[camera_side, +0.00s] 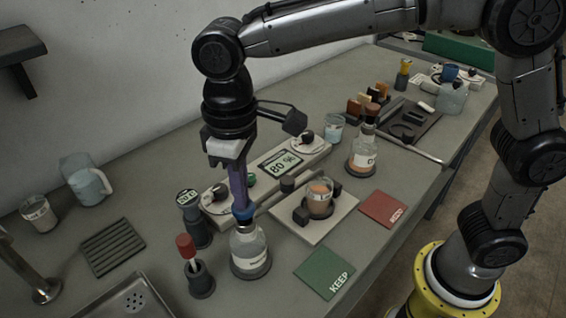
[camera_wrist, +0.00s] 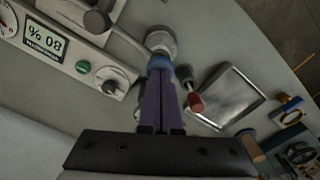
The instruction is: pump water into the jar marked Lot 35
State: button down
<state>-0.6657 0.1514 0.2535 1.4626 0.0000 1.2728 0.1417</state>
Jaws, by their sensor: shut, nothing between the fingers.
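My gripper (camera_side: 240,203) is shut, its purple fingers pointing down at a glass bottle (camera_side: 250,252) with a pale label and a dark base. A blue piece (camera_side: 244,213) sits at the fingertips, just above the bottle neck; I cannot tell whether it is a pump head or part of the fingers. In the wrist view, my closed fingers (camera_wrist: 159,75) reach toward the round grey top (camera_wrist: 160,42) of a vessel. Another labelled glass bottle (camera_side: 364,156) stands further back. A small jar (camera_side: 319,198) with orange contents sits on a pale plate.
A console with an "80 %" display (camera_side: 280,163) lies behind the bottle. A red-topped tool (camera_side: 186,246) stands left of the bottle, near a metal sink (camera_side: 151,303). A green KEEP mat (camera_side: 325,272) and a red mat (camera_side: 384,209) lie in front. A pitcher (camera_side: 90,186) is at left.

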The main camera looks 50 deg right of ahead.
jog(key=shift+f, duration=0.35)
jog(key=shift+r, duration=3)
notch_tip(320, 180, up, 4)
jog(key=shift+f, duration=3)
